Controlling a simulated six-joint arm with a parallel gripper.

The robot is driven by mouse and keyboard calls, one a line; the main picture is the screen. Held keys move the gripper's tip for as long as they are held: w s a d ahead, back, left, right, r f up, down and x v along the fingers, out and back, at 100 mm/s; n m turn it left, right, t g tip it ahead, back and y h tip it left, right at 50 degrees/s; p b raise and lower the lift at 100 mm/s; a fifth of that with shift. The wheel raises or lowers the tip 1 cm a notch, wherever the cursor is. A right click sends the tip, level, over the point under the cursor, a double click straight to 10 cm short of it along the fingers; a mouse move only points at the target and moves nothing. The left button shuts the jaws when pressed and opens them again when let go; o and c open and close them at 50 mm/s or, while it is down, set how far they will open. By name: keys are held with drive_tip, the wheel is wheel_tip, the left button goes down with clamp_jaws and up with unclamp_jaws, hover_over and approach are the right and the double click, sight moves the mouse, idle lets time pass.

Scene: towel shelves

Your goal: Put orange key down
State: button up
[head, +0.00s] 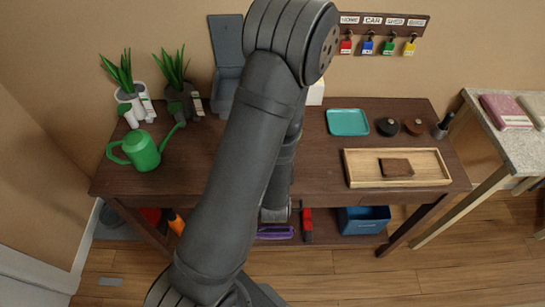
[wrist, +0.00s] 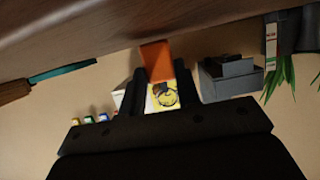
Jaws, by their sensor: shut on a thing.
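My gripper (wrist: 160,76) shows in the wrist view with its two dark fingers shut on an orange block-like piece, the orange key (wrist: 155,60). The orange piece sticks out past the fingertips, close to the brown table surface. A yellow patch with a dark round marking shows between the fingers; I cannot tell whether it belongs to the key. In the head view my arm hides the gripper and the key. The dark wooden table (head: 210,165) stands below and behind the arm.
A green watering can (head: 142,150) and potted plants stand left. A teal tray (head: 348,122), a wooden tray (head: 350,180) with a brown block (head: 396,168) and dark round items are right. A grey box (head: 226,90) stands at the back.

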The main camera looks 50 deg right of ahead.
drive_tip(key=shift+f, duration=0.25)
drive_tip(key=o, duration=1)
drive_tip(key=shift+c, duration=0.2)
drive_tip(key=shift+r, duration=0.15)
drive_tip(key=v, duration=1)
drive_tip(key=shift+s, duration=0.25)
drive_tip(key=shift+o, duration=0.5)
drive_tip(key=shift+v, duration=0.85)
